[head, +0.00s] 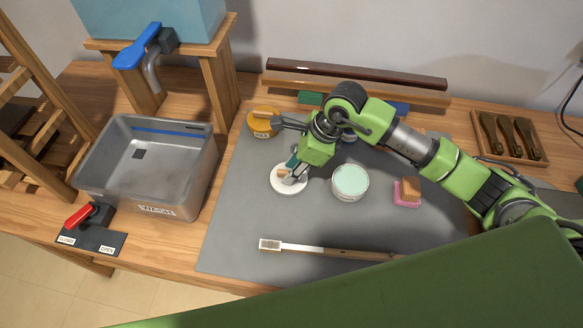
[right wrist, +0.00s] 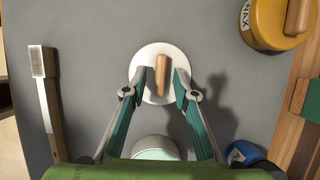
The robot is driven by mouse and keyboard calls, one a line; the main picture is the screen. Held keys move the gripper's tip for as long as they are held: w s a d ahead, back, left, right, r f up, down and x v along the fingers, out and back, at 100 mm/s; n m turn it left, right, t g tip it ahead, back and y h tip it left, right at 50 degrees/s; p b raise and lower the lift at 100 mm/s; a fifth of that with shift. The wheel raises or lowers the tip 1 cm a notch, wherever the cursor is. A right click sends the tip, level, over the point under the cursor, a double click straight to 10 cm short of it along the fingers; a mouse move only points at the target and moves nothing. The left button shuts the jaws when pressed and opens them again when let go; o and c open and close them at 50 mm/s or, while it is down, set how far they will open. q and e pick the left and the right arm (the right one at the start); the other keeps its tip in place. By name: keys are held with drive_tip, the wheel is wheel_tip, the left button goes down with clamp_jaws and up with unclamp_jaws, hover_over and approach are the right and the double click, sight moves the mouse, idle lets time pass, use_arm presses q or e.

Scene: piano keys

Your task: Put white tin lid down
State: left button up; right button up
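The white tin lid (head: 289,180) is a round disc with a wooden handle. It appears to lie flat on the grey mat (head: 235,240), left of the open white tin (head: 350,183) with pale green contents. In the right wrist view the lid (right wrist: 144,62) sits under my right gripper (right wrist: 164,78). The fingers stand on either side of the wooden handle (right wrist: 163,74), with a narrow gap visible at each side, so the gripper looks open. In the head view my right gripper (head: 293,170) partly covers the lid. My left gripper is not in view.
A yellow wax tin (head: 262,127) stands behind the lid. A pink-based block (head: 407,192) is right of the tin. A long-handled brush (head: 320,249) lies in front. A metal wash basin (head: 150,165) is at left. Mat left of the lid is clear.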

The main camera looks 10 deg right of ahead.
drive_tip(key=b+v, duration=0.2)
drive_tip(key=v, duration=0.9)
drive_tip(key=shift+d+r, duration=0.2)
drive_tip(key=shift+f, duration=0.1)
